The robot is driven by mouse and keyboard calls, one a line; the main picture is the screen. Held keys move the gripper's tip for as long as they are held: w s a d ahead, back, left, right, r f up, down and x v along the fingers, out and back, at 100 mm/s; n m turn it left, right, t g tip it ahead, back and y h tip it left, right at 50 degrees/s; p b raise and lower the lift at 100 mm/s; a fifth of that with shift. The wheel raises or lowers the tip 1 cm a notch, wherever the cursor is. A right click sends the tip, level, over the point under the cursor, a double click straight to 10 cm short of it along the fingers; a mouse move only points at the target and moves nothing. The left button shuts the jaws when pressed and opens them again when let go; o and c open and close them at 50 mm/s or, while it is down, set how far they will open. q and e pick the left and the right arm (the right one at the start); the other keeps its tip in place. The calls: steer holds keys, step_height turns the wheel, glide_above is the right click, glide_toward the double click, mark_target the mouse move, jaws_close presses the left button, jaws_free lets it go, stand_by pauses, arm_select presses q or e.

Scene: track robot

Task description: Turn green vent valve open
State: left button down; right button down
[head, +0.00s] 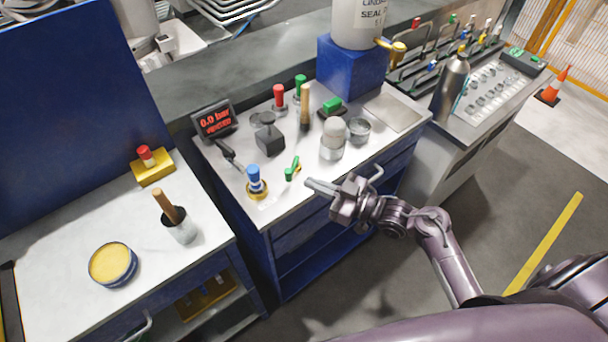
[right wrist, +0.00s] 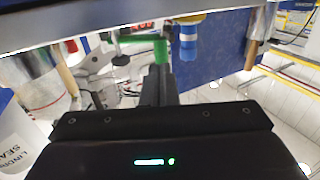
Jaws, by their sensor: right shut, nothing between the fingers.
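The green vent valve (head: 293,169) is a small green handle on a short fitting near the front edge of the middle bench. In the right wrist view the green valve (right wrist: 158,46) shows just beyond my fingers. My right gripper (head: 309,184) is shut and empty, with its fingertips close to the right of the valve. In the wrist view my right fingers (right wrist: 158,72) overlap the lower part of the green piece, so I cannot tell whether they touch it. My left gripper is not in view.
A blue-topped valve (head: 255,180) stands just left of the green one. A pressure display (head: 214,120) reads 0.0 bar. A grey-capped jar (head: 333,137), a wooden handle (head: 304,108) and a black block (head: 269,139) stand behind. A yellow tin (head: 113,264) is on the left bench.

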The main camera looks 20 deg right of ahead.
mark_target(292, 175)
steer(key=x, duration=0.2)
steer(key=shift+w+a+r+p, duration=0.1)
steer(key=shift+w+a+p, duration=0.1)
steer(key=shift+p, duration=0.1)
steer(key=shift+w+a, duration=0.25)
steer(key=shift+a, duration=0.05)
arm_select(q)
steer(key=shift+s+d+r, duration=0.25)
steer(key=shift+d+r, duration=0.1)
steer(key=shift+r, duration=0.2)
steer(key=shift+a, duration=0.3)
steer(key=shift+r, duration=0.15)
arm_select(e)
steer(key=shift+a+h, duration=0.1)
steer(key=shift+h, duration=0.2)
